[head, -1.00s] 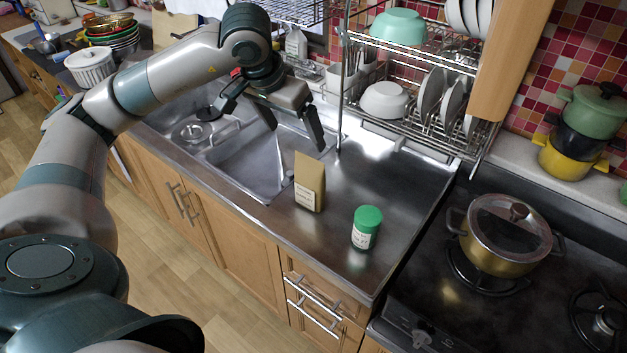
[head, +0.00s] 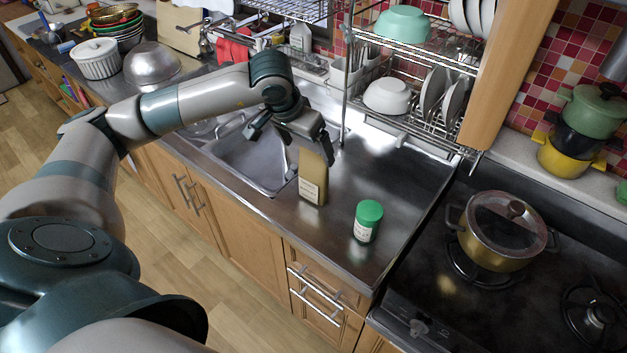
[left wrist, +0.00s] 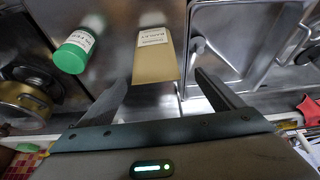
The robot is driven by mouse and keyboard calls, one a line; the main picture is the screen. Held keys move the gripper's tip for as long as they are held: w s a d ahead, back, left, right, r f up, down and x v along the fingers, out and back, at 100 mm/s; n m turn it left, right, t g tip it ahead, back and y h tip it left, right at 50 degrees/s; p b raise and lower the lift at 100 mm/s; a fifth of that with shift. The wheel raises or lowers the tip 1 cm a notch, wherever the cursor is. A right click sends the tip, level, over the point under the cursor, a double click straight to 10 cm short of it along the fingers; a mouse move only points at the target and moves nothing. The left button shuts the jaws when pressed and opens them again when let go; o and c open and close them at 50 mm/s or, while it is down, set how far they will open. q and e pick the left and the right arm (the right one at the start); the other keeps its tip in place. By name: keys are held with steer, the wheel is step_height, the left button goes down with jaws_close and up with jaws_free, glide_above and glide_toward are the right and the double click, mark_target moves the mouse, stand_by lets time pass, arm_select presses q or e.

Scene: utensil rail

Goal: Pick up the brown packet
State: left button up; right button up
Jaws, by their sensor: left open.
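The brown packet (head: 313,180) stands upright on the steel counter just right of the sink, with a pale label low on its front. It also shows in the left wrist view (left wrist: 153,62), in line with the gap between the fingers. My left gripper (head: 306,152) is open and empty, close behind and above the packet in the head view. In the left wrist view its two fingers (left wrist: 158,90) are spread, one to each side of the packet's near end. I cannot tell whether either finger touches it. My right gripper is not in view.
A green-lidded jar (head: 367,221) stands right of the packet, also in the left wrist view (left wrist: 76,50). The sink (head: 250,165) lies left. A dish rack (head: 345,100) stands behind. A pot (head: 505,230) sits on the stove at right. The counter's front right is clear.

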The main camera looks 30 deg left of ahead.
mark_target(311, 155)
arm_select(q)
steer(key=shift+p+x, duration=0.5)
steer(key=shift+x, duration=1.45)
steer(key=shift+w+d+f+p, duration=0.15)
steer(key=shift+f+p, duration=0.25)
steer(key=shift+p, duration=0.35)
steer(key=p+x, duration=0.2)
steer(key=x, duration=0.1)
steer(key=shift+w+d+f, duration=0.1)
steer(key=shift+d+f, duration=0.15)
steer(key=shift+f, duration=0.05)
steer(key=shift+w+f, duration=0.1)
steer(key=shift+f, duration=0.2)
steer(key=shift+c, duration=0.5)
steer(key=c, duration=1.5)
